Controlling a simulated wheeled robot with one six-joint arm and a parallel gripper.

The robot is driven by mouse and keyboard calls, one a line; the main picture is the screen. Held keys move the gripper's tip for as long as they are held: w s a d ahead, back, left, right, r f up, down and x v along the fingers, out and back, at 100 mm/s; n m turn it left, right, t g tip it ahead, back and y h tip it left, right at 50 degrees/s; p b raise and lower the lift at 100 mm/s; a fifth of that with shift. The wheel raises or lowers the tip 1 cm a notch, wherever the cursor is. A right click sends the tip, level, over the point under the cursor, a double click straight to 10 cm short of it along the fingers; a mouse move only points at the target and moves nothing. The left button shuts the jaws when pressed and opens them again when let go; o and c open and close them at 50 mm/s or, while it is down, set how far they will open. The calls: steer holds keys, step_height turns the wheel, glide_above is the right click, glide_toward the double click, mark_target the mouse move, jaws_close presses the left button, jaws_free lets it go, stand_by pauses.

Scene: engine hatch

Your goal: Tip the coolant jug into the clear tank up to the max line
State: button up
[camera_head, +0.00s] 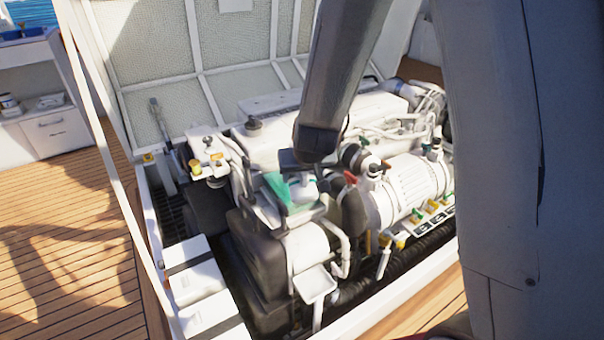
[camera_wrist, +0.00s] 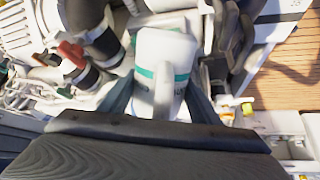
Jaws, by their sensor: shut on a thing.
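The coolant jug is white with a teal band and a handle facing the camera in the wrist view (camera_wrist: 165,62). My gripper (camera_wrist: 160,100) is shut on it, with one dark finger on each side. In the head view, my gripper (camera_head: 290,178) hangs over the near end of the engine, and the white and teal jug (camera_head: 303,188) shows beneath it, partly covered. A blurred green patch lies just left of it. I cannot make out the clear tank or its max line in either view, nor any liquid flowing.
The white engine (camera_head: 405,190) fills the hatch, with hoses and a red-handled fitting (camera_head: 350,178) close right of my gripper. The raised hatch lid (camera_head: 160,50) stands behind. White boxes (camera_head: 197,275) sit at the front left. The wooden deck (camera_head: 65,250) at left is clear.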

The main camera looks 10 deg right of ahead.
steer(key=shift+w+r+g+p, duration=0.1)
steer(key=shift+r+g+p, duration=0.45)
steer(key=shift+p, duration=2.55)
steer(key=shift+w+r+g+p, duration=0.2)
steer(key=shift+g+p, duration=0.15)
steer(key=shift+p, duration=2.25)
steer(key=shift+s+g+p, duration=0.1)
steer(key=shift+g+p, duration=0.2)
steer(key=shift+p, duration=2.55)
